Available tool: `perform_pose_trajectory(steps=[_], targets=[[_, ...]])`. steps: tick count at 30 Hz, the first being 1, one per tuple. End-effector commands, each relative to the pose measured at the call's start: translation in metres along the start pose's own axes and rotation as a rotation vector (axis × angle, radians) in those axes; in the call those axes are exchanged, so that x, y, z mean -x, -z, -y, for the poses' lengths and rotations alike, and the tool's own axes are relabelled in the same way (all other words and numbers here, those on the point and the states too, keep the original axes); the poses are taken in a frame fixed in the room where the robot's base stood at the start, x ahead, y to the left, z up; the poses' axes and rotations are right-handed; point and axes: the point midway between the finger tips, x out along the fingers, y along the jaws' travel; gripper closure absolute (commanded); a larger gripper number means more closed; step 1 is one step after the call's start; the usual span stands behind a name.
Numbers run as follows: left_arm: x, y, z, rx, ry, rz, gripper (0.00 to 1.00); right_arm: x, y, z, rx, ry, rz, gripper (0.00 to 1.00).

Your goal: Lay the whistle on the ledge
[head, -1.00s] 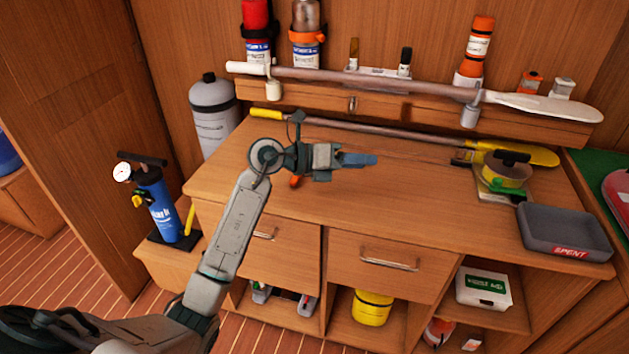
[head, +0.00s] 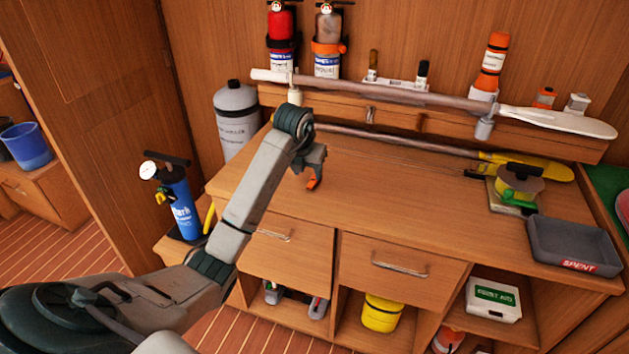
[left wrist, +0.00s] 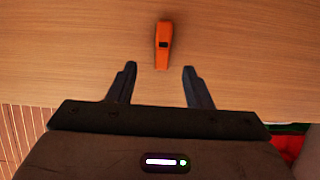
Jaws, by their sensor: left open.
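The orange whistle (head: 313,183) lies on the wooden bench top near its front edge. In the left wrist view the whistle (left wrist: 163,46) lies just beyond and between my open fingertips, apart from both. My left gripper (left wrist: 158,70) is open and empty. In the head view my left gripper (head: 314,166) points down over the bench close to the whistle, and the arm hides part of it. The ledge (head: 430,118) runs along the back wall above the bench top. My right gripper is not in view.
A paddle (head: 400,94) rests along the ledge's front, and a yellow-bladed one (head: 520,167) lies at the back of the bench. A pen holder (head: 396,83) and bottles stand on the ledge. A grey SPENT tray (head: 574,245) sits at right. The bench middle is clear.

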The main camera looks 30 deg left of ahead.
Motion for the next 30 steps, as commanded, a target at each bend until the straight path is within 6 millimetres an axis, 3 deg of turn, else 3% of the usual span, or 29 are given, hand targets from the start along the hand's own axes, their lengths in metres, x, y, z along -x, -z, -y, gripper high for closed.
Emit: perform_pose_trajectory(steps=[12, 20, 27, 30], targets=[[-0.05, 0.0, 0.003, -0.001, 0.002, -0.002, 0.55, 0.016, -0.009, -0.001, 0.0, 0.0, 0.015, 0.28], [-0.054, 0.0, 0.003, -0.002, 0.001, 0.002, 0.55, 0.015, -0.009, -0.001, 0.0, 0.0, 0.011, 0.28], [-0.053, 0.0, 0.003, -0.001, 0.002, 0.001, 1.0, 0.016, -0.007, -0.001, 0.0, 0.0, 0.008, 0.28], [-0.053, 0.0, 0.003, -0.001, 0.002, 0.002, 1.0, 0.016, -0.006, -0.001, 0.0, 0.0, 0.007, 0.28]])
